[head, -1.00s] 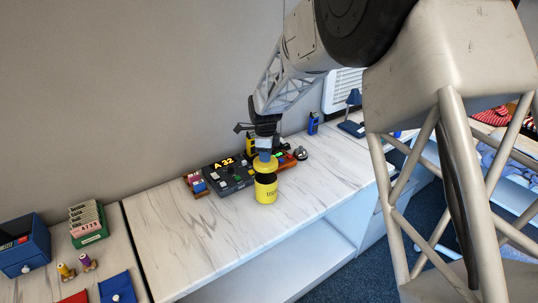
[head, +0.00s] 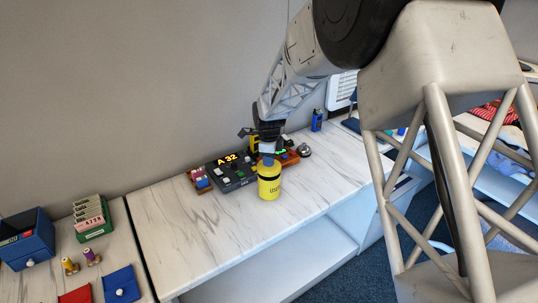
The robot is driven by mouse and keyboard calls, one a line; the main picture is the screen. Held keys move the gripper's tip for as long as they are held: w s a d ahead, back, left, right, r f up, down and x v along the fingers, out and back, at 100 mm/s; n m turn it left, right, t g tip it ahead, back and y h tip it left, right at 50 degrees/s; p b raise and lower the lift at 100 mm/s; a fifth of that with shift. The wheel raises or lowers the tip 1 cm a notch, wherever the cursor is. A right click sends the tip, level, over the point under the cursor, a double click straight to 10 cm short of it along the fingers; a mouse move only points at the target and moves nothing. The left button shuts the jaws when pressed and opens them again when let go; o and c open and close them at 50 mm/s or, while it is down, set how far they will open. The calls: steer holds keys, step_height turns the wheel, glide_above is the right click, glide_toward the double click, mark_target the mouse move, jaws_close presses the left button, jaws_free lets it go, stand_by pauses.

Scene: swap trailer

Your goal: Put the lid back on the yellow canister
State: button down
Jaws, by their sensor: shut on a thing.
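The yellow canister (head: 269,190) stands upright near the front edge of the pale marble-patterned counter, with dark lettering on its side. My gripper (head: 267,157) is directly above it, pointing down and shut on the yellow lid (head: 269,171). The lid sits right over the canister's top, roughly in line with it. Only a thin dark line shows between lid and canister. At this size I cannot tell whether the lid touches the rim. The fingertips partly hide the lid's top.
A black device with a lit "A 32" display (head: 231,170) stands close left of the canister. An orange-brown item (head: 289,158) and a silver bell (head: 304,150) are behind right. The counter (head: 190,225) is clear to the left front.

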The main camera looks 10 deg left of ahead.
steer(key=shift+f, duration=1.45)
steer(key=shift+f, duration=0.2)
stand_by(1.4)
steer(key=shift+c, duration=2.3)
jaws_free()
steer(key=shift+r, duration=0.2)
steer(key=shift+r, duration=3.3)
